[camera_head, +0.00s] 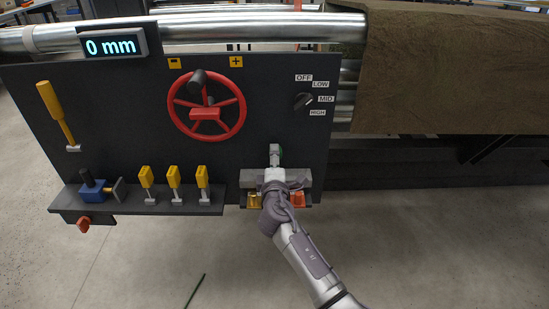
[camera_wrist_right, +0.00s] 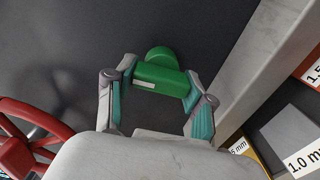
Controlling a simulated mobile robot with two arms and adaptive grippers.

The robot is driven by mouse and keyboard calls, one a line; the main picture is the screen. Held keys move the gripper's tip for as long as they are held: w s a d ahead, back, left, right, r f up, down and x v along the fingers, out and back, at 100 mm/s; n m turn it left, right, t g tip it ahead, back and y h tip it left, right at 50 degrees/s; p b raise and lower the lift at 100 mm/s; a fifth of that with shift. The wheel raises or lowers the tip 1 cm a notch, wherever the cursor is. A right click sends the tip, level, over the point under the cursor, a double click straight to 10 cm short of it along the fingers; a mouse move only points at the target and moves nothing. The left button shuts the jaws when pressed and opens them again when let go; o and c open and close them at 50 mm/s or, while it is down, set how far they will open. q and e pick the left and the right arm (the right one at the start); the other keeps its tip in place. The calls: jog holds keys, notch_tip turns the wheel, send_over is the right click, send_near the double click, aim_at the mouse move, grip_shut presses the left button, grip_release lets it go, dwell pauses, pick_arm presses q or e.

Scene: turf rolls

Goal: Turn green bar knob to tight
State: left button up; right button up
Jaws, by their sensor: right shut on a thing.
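The green bar knob (camera_wrist_right: 160,79) sits on the dark panel in the right wrist view, with a small white label on its bar. My right gripper (camera_wrist_right: 157,85) is shut on it, one finger at each end of the bar. In the head view, only a sliver of the green knob (camera_head: 281,153) shows behind my right gripper (camera_head: 275,156). The gripper hides the rest, and I see no readable tight mark. My left gripper is not in view.
A red handwheel (camera_head: 207,106) and a selector knob (camera_head: 303,101) are on the panel above. A ledge (camera_head: 140,209) with several yellow-handled tools is at left. Labelled blocks, one reading 1.0 m (camera_wrist_right: 296,140), lie close right of my gripper. A display (camera_head: 111,46) reads 0 mm.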

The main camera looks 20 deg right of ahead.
dwell(0.4)
jog(key=o, duration=1.2)
jog(key=shift+c, duration=0.2)
jog(key=v, duration=1.2)
